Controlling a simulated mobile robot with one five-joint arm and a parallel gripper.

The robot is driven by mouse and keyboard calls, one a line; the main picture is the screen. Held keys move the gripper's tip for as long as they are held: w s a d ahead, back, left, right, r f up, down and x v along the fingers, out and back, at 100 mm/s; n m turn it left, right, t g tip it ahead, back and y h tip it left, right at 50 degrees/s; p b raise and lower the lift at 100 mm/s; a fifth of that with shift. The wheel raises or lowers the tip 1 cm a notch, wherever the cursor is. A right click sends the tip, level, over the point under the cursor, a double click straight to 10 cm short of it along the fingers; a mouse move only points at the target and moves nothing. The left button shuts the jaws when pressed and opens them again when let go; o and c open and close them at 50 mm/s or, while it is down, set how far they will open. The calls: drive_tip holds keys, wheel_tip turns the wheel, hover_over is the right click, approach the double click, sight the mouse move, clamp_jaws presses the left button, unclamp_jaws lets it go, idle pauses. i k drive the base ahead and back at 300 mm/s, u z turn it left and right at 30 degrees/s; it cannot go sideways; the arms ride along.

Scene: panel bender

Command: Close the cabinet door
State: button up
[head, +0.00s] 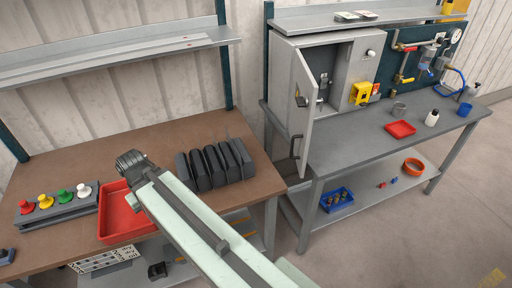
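The grey cabinet (287,52) stands on the right workbench, against the back panel. Its door (305,105) is open and swung out toward me, past the bench's front edge. The inside of the cabinet is partly visible behind the door. My pale arm reaches from the bottom middle up and left to a dark joint over the left bench, well left of the door.
The left brown bench (130,145) holds a red tray (115,222), several black blocks (215,165) and colored knobs (63,200). A floor gap separates the benches. Floor at right is clear.

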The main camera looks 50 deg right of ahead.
sight(304, 85)
drive_tip(key=u, duration=0.7)
drive_tip(key=k, duration=0.65)
drive_tip(key=z, duration=0.45)
drive_tip(key=i, duration=1)
